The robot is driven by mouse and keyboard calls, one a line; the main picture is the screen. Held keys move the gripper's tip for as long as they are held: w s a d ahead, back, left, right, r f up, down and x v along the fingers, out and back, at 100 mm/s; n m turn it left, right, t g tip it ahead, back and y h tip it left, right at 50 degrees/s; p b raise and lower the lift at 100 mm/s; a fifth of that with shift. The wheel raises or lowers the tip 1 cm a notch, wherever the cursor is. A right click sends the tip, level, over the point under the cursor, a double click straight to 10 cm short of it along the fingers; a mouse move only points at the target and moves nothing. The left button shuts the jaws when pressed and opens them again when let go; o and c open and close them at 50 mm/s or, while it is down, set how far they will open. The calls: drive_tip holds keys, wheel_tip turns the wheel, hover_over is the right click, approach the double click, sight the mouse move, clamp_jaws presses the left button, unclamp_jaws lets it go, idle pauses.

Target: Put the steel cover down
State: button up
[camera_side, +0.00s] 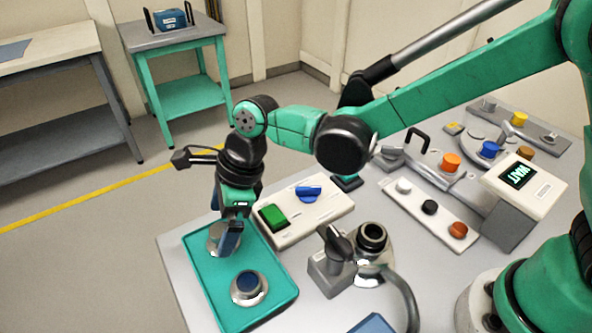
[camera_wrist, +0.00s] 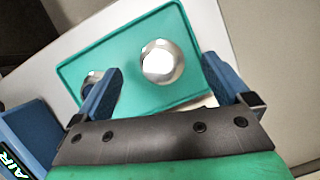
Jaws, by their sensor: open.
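The steel cover (camera_wrist: 162,61), a shiny round dome, sits on the green tray (camera_wrist: 135,100) in the wrist view. In the side view the cover (camera_side: 214,236) is at the tray's far end, partly hidden by my gripper (camera_side: 230,236). My gripper (camera_wrist: 163,76) is open, its blue fingers apart on either side of the cover, with a visible gap to each in the wrist view. A second steel piece with a dark blue centre (camera_side: 249,287) is at the tray's near end; the left finger partly hides a shiny piece (camera_wrist: 91,78) in the wrist view.
A panel with a green button (camera_side: 273,217) and blue knob stands just right of the tray. A steel fitting with a dark ring (camera_side: 372,238) and a black-handled clamp (camera_side: 338,250) stand further right.

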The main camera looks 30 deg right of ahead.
drive_tip(key=v, duration=1)
drive_tip(key=s+d+n+t+h, duration=0.2)
drive_tip(key=s+d+n+t, duration=0.1)
drive_tip(key=d+n, duration=0.7)
drive_tip(key=s+d+n+t+h, duration=0.2)
drive_tip(key=s+d+n+t, duration=0.1)
drive_tip(key=d+n, duration=0.8)
drive_tip(key=shift+f, duration=0.4)
